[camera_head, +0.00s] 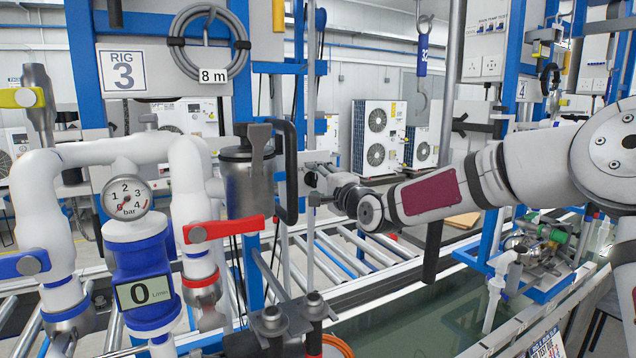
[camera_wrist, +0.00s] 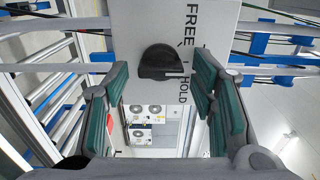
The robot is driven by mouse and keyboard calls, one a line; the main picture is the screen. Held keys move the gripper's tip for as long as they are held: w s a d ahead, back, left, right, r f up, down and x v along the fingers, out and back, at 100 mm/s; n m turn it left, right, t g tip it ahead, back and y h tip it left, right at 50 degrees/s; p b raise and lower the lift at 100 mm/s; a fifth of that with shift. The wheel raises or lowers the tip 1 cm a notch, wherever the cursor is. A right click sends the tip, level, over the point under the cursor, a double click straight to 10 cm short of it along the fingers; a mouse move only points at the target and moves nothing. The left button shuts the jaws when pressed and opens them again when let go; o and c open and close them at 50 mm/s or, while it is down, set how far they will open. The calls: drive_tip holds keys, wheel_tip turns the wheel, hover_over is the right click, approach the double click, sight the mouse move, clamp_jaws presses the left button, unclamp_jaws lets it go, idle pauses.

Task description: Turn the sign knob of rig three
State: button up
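The sign knob (camera_wrist: 162,62) is a dark, rounded knob on a pale plate (camera_wrist: 212,15) printed FREE and HOLD in the wrist view. Where the knob points is hard to tell. My gripper (camera_wrist: 160,78) is open, with a green-padded finger on each side of the knob in the picture. I see no clear contact, and the depth gap is unclear. In the head view my gripper (camera_head: 318,182) is at the middle, right of the rig three sign (camera_head: 123,71) and the grey metal canister. The knob cannot be made out there.
White pipes with a pressure gauge (camera_head: 130,196), a blue meter (camera_head: 145,290) reading 0 and a red lever (camera_head: 222,229) stand at the left. The grey canister (camera_head: 240,185) with its black handle is close to my gripper. A roller conveyor (camera_head: 345,255) runs behind and below.

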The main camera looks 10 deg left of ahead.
drive_tip(key=v, duration=1.2)
idle(0.3)
drive_tip(key=s+d+f+n+g+h, duration=0.5)
drive_tip(key=s+d+f+n+h, duration=0.25)
drive_tip(key=s+d, duration=0.3)
drive_tip(key=s+d+n+g, duration=0.1)
drive_tip(key=s+d, duration=0.2)
drive_tip(key=s, duration=0.6)
drive_tip(key=s+d+n+g+h, duration=0.1)
drive_tip(key=s+d+g, duration=0.1)
drive_tip(key=s, duration=0.8)
drive_tip(key=s+d+n+g+h, duration=0.1)
drive_tip(key=s+d, duration=0.3)
drive_tip(key=s, duration=0.5)
drive_tip(key=shift+s+d+n+g, duration=0.35)
drive_tip(key=shift+s+g, duration=0.05)
